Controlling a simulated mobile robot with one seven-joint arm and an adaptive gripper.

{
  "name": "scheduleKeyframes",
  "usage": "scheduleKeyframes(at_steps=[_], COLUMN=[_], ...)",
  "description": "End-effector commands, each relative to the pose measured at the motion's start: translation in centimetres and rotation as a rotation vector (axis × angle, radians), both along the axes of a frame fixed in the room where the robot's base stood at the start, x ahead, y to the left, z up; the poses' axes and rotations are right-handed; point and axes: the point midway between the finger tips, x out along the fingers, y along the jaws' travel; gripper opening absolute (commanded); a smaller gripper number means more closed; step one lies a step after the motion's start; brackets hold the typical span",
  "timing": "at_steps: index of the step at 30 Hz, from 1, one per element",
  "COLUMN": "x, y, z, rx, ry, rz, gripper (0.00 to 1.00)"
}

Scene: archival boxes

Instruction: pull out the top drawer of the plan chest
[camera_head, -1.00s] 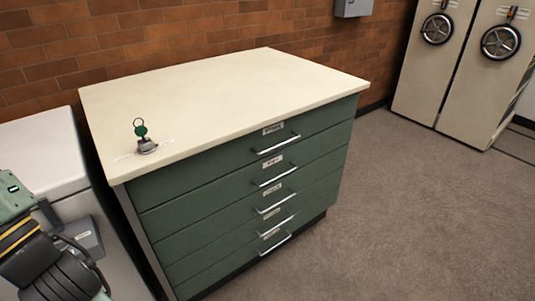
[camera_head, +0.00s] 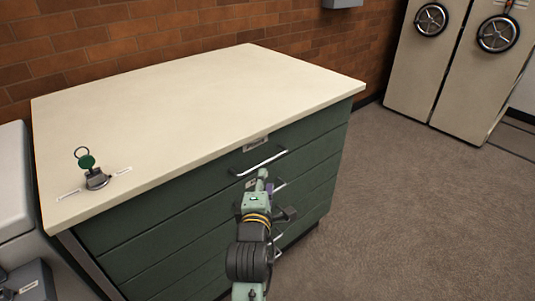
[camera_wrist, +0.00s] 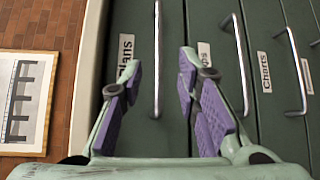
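The green plan chest (camera_head: 150,225) has a cream top and several shallow drawers with bright bar handles. Its top drawer looks closed flush in the head view, and its handle (camera_head: 259,160) runs along the front below a label. In the wrist view the top drawer's handle (camera_wrist: 157,50) stands between my two purple-padded fingers, with the label "Plans" (camera_wrist: 125,52) beside it. My gripper (camera_wrist: 155,85) is open, in front of the drawer fronts, and I see no contact with the handle. In the head view my gripper (camera_head: 262,185) partly hides the lower handles.
Beige mobile shelving with wheels (camera_head: 430,20) stands at the back right. A white cabinet (camera_head: 12,190) is at the left. Open carpet lies right of the chest.

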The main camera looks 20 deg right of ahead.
Motion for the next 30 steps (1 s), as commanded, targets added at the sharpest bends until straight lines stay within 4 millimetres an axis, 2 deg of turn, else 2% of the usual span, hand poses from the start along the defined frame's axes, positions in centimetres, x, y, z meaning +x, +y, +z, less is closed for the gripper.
scheduleKeyframes(at_steps=[5, 12, 18, 23, 30], x=[1.6, 5.7, 8.4, 9.4, 9.6], y=[-0.8, -2.8, -4.0, -4.5, -4.5], z=[-0.1, -0.6, -1.2, -1.4, -1.5], rx=[-0.001, 0.0, 0.0, 0.001, 0.001], ry=[0.001, 0.0, 0.0, -0.001, -0.001], rz=[-0.001, 0.0, 0.001, 0.001, 0.001], gripper=[0.3, 0.3, 0.3, 0.3, 0.3])
